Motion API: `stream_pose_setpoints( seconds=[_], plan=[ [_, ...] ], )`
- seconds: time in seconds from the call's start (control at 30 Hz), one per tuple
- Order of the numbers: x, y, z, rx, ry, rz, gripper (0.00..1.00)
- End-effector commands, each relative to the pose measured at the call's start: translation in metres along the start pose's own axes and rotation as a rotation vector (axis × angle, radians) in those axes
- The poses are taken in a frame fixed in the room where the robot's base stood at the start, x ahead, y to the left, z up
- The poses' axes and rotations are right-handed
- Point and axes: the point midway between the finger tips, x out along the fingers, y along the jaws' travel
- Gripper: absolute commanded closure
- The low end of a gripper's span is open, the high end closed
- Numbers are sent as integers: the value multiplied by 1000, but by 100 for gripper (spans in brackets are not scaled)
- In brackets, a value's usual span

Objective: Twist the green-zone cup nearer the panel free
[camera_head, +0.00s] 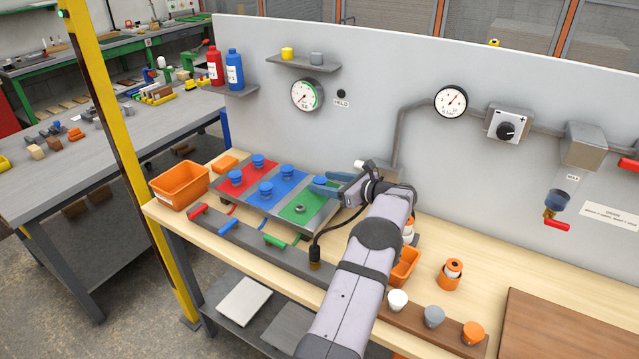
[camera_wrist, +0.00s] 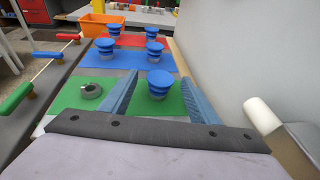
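The green-zone cup nearer the panel is a blue cup (camera_wrist: 160,82), upright on the green zone (camera_wrist: 180,106) in the wrist view. My gripper (camera_wrist: 160,79) is open, its two blue fingers on either side of the cup, with green surface showing between cup and fingers. In the head view my gripper (camera_head: 325,184) is over the panel side of the green zone (camera_head: 318,207), and I cannot make out the cup behind the fingers. The zone's other spot has a grey ring-shaped seat (camera_wrist: 92,91) with no blue cup on it; it also shows in the head view (camera_head: 300,208).
Blue cups stand in the blue zone (camera_head: 281,187) and red zone (camera_head: 243,179). An orange bin (camera_head: 180,186) sits at the board's far left. Red, blue and green handles (camera_head: 275,241) line the front. The upright grey panel (camera_head: 370,75) borders the bench's back.

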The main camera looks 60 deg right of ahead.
Motion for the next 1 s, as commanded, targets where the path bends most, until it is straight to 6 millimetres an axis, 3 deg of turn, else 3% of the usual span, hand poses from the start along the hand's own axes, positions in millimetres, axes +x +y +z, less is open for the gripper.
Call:
stream_pose_setpoints(
  seconds=[0.37, 0.8, 1.0],
  plan=[
    [-4, 0, -3, 2, 3, -1, 45],
    [-59, 0, -3, 0, 1, -2, 45],
    [-72, 0, -2, 1, 1, 0, 45]
  ],
)
